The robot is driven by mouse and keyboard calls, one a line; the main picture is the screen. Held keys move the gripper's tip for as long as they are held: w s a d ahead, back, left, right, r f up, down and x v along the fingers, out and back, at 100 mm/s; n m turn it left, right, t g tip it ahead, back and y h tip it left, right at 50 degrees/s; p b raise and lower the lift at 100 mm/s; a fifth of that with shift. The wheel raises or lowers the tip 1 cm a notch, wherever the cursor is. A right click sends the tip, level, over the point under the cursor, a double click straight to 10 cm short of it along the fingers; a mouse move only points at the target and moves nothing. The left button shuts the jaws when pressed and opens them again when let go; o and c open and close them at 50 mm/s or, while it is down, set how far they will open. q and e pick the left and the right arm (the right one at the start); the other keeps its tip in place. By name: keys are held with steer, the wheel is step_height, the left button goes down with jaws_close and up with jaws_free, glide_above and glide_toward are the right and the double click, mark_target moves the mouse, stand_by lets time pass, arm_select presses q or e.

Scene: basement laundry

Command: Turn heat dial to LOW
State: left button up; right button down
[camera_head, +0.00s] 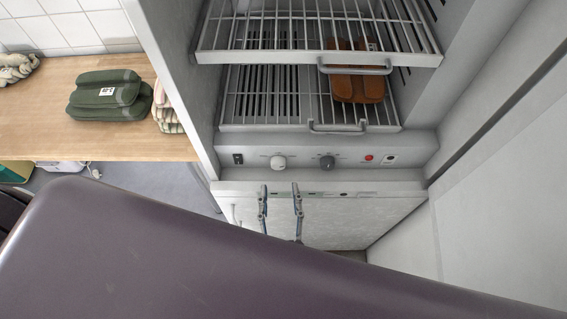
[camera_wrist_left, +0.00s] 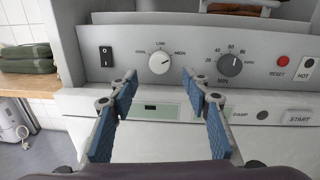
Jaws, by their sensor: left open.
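The heat dial (camera_head: 278,162) is a white round knob on the grey control panel of the drying cabinet. In the left wrist view the heat dial (camera_wrist_left: 160,63) has the labels COOL, LOW and HIGH around it, and its pointer seems turned toward HIGH. My left gripper (camera_head: 279,190) is open and empty in front of the panel, just below the dial in the head view. In the left wrist view the blue-padded fingers of my left gripper (camera_wrist_left: 159,84) stand apart, with the dial centred beyond the gap and not touched. My right gripper is not in view.
A dark timer dial (camera_wrist_left: 229,64), a black rocker switch (camera_wrist_left: 106,56) and a red RESET button (camera_wrist_left: 282,60) share the panel. Wire racks (camera_head: 310,125) are above, with a brown folded item (camera_head: 357,88). A wooden counter (camera_head: 40,125) holds green folded cloth (camera_head: 105,97).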

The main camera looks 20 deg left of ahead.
mark_target(278, 168)
arm_select(q)
steer(key=p+x, duration=0.1)
steer(key=x, duration=0.4)
steer(key=shift+w+a, duration=0.1)
steer(key=shift+w, duration=0.15)
steer(key=shift+w+a, duration=0.1)
steer(key=shift+w, duration=0.3)
steer(key=c, duration=1.2)
steer(key=shift+o, duration=0.2)
steer(key=shift+f, duration=0.1)
